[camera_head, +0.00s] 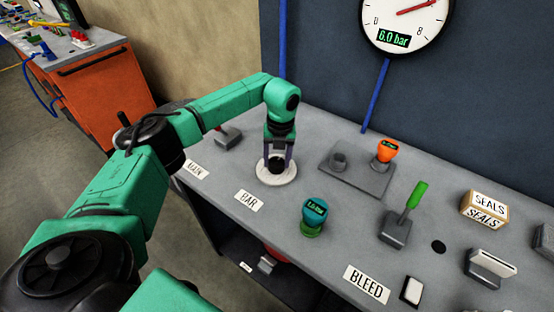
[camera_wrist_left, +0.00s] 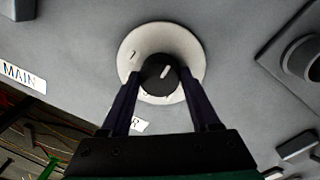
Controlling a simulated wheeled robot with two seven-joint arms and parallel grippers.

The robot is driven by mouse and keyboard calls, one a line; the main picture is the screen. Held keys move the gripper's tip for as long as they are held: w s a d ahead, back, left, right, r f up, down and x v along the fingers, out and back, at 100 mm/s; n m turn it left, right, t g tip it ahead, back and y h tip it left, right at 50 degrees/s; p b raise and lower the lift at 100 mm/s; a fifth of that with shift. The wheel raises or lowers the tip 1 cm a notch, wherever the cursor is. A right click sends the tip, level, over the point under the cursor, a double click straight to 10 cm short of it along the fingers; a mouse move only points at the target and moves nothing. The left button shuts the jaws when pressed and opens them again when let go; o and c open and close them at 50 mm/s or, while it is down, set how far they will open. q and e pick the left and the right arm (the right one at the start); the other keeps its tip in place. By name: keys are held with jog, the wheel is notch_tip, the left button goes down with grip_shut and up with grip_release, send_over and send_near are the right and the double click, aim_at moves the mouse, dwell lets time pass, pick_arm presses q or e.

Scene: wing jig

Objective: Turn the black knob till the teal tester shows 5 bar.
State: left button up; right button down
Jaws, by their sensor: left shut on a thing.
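The black knob (camera_head: 276,165) sits on a round white dial plate on the bench, behind the BAR label (camera_head: 249,201). It also shows in the left wrist view (camera_wrist_left: 160,74), with a white pointer mark tilted up and slightly right. My left gripper (camera_head: 278,158) reaches down over the knob and is shut on it, one finger on each side. The teal tester (camera_head: 315,212) stands upright on a green base right of the BAR label; its small display is too small to read surely. My right gripper is out of view.
A wall gauge (camera_head: 405,18) reads 6.0 bar. An orange tester (camera_head: 384,150) stands on a grey block (camera_head: 354,178). A green-handled lever (camera_head: 413,200), a SEALS box (camera_head: 484,209) and a BLEED label (camera_head: 366,284) lie to the right. The MAIN label (camera_head: 196,169) is at the left.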

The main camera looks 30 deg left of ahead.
pick_arm(q)
jog(key=n, duration=0.3)
jog(key=shift+w+a+r+n, duration=0.1)
jog(key=shift+w+r+n, duration=0.1)
jog(key=shift+n, duration=0.2)
jog(key=shift+n+p, duration=0.4)
jog(key=shift+n, duration=1.9)
jog(key=o, duration=1.2)
jog(key=shift+o, duration=0.8)
jog(key=shift+s+f, duration=0.1)
